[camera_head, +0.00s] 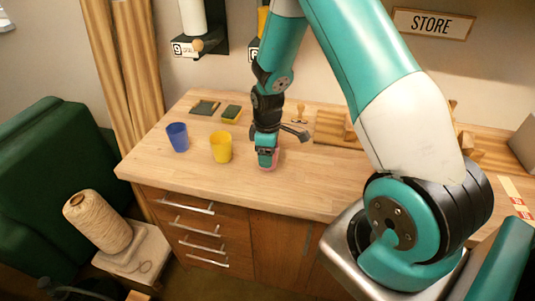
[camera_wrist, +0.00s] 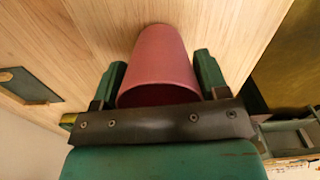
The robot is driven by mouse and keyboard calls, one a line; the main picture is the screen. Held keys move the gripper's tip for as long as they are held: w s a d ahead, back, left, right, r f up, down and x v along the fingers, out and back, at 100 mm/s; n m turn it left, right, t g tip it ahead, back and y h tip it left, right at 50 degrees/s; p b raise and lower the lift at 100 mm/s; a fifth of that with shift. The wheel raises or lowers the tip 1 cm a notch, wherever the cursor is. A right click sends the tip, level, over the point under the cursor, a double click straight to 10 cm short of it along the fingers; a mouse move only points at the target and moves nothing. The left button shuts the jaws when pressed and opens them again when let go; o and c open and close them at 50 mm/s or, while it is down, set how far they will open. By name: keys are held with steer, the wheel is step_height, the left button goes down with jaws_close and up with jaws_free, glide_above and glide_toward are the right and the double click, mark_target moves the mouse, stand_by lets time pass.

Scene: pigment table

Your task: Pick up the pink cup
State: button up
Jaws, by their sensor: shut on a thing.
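The pink cup (camera_wrist: 160,62) is between the two green fingers of my gripper (camera_wrist: 160,82) in the wrist view, with its open rim toward the gripper's palm. The fingers are shut on its sides. In the head view the pink cup (camera_head: 268,165) shows only as a small pink part below my gripper (camera_head: 267,155), at the tabletop. The rest of it is hidden by the gripper. I cannot tell whether its base touches the table.
A yellow cup (camera_head: 221,148) stands close to the left of my gripper, with a blue cup (camera_head: 178,137) farther left. A sponge (camera_head: 231,113) and a dark flat piece (camera_head: 204,107) lie behind them. The wooden table (camera_head: 200,180) is clear in front.

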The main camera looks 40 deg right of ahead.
step_height(320, 180, up, 20)
steer(key=b, duration=0.3)
steer(key=a+f+m, duration=0.2)
steer(key=f, duration=0.3)
steer(key=s+a+f+m, duration=0.1)
steer(key=a+f+m, duration=0.2)
steer(key=f, duration=0.3)
steer(key=s+a+f+m, duration=0.1)
steer(key=a+f+m, duration=0.1)
steer(key=f, duration=0.3)
steer(key=shift+a+f+m, duration=0.2)
steer(key=shift+a+m, duration=0.15)
steer(key=shift+m, duration=0.25)
steer(key=shift+a+f, duration=0.1)
steer(key=shift+f, duration=0.15)
